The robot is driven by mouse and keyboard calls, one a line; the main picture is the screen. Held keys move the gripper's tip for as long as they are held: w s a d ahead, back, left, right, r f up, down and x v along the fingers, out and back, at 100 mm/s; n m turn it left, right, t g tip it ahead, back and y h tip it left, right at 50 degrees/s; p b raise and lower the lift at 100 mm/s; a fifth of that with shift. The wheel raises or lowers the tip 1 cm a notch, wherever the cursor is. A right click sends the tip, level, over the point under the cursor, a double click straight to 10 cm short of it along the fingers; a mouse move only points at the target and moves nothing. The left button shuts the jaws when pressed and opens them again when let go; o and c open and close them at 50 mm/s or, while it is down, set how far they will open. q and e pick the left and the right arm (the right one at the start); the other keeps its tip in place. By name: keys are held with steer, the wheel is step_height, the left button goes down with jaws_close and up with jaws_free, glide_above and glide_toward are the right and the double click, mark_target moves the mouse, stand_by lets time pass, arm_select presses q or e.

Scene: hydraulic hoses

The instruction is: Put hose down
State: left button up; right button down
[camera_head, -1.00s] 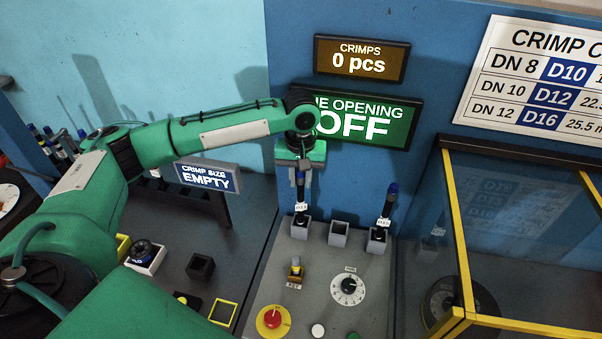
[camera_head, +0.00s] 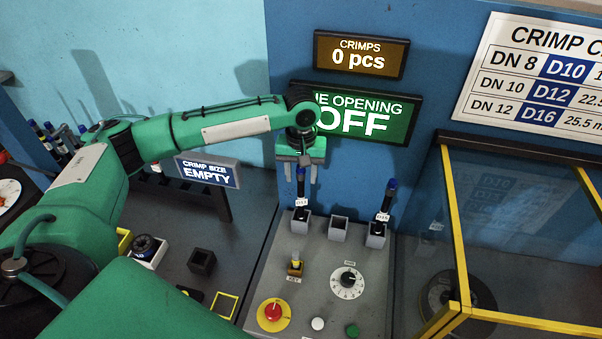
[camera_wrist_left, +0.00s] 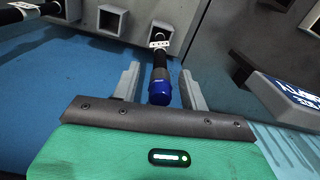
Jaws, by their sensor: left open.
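A black hose (camera_head: 300,195) with a blue end and a white tag stands upright in the left grey socket (camera_head: 300,222) on the control panel. My left gripper (camera_head: 302,175) is open just above and around the hose's blue top end. In the left wrist view the hose's blue end (camera_wrist_left: 160,90) sits between the two spread fingers of my left gripper (camera_wrist_left: 158,85), with gaps at both sides. A second, similar hose (camera_head: 388,200) stands in the right socket (camera_head: 376,236). My right gripper is not in view.
The middle socket (camera_head: 339,230) is empty. The panel carries a yellow key switch (camera_head: 295,266), a dial (camera_head: 347,282) and a red button (camera_head: 272,312). A yellow-framed clear enclosure (camera_head: 520,240) stands at right. Signs (camera_head: 360,118) hang behind my arm.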

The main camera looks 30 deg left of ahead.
arm_select(q)
step_height(320, 180, up, 11)
steer(key=b, duration=0.4)
steer(key=shift+f, duration=0.15)
steer(key=shift+r, duration=0.7)
steer(key=shift+f, duration=0.1)
